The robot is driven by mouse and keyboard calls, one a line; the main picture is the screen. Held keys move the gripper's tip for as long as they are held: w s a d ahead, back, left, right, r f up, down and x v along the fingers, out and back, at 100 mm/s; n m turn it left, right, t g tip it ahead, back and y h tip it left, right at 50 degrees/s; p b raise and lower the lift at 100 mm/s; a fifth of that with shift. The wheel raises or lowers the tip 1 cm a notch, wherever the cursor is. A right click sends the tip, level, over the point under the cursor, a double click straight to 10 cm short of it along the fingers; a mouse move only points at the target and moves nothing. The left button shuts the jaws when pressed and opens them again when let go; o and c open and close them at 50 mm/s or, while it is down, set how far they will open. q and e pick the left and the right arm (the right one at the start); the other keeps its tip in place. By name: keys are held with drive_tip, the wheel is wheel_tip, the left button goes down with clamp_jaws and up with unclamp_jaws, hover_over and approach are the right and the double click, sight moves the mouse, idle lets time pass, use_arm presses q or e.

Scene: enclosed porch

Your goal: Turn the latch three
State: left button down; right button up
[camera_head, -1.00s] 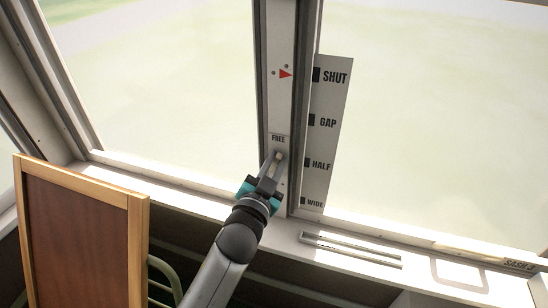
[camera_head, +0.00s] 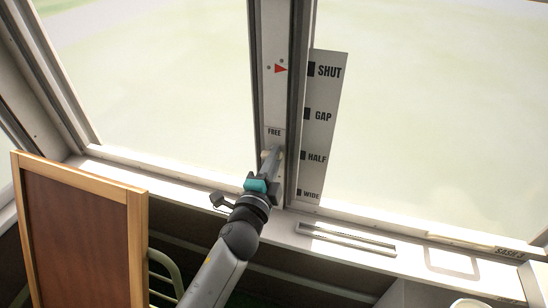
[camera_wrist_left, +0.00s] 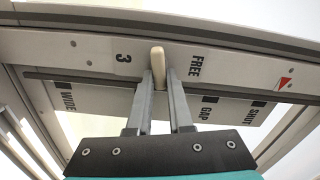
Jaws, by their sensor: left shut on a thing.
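Latch three is a small cream lever (camera_wrist_left: 158,62) on the pale mullion (camera_head: 274,100), between the printed "3" and the word FREE in the left wrist view. It lies crosswise to the strip there. In the head view the latch (camera_head: 278,154) shows just below FREE, partly covered by the fingers. My left gripper (camera_head: 269,160) is shut on the latch, with one finger on each side of it; the fingers (camera_wrist_left: 160,85) also show in the left wrist view. The latch's lower end is hidden between the fingers. My right gripper is out of view.
A scale plate (camera_head: 325,120) marked SHUT, GAP, HALF and WIDE stands right of the mullion, with a red pointer (camera_head: 280,69) near SHUT. A wood-framed board (camera_head: 80,225) stands at the lower left. The sill (camera_head: 400,250) runs below, and a white round thing (camera_head: 472,303) shows at bottom right.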

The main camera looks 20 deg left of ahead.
use_arm(q)
drive_tip(key=shift+f+m, duration=0.1)
drive_tip(key=shift+m, duration=1)
drive_tip(key=c, duration=0.8)
unclamp_jaws()
drive_tip(key=shift+s+a+b, duration=0.15)
drive_tip(key=shift+s+b, duration=0.55)
drive_tip(key=shift+s, duration=3.15)
drive_tip(key=shift+s+a+b, duration=0.1)
drive_tip(key=shift+s+b, duration=0.55)
drive_tip(key=shift+s, duration=3.15)
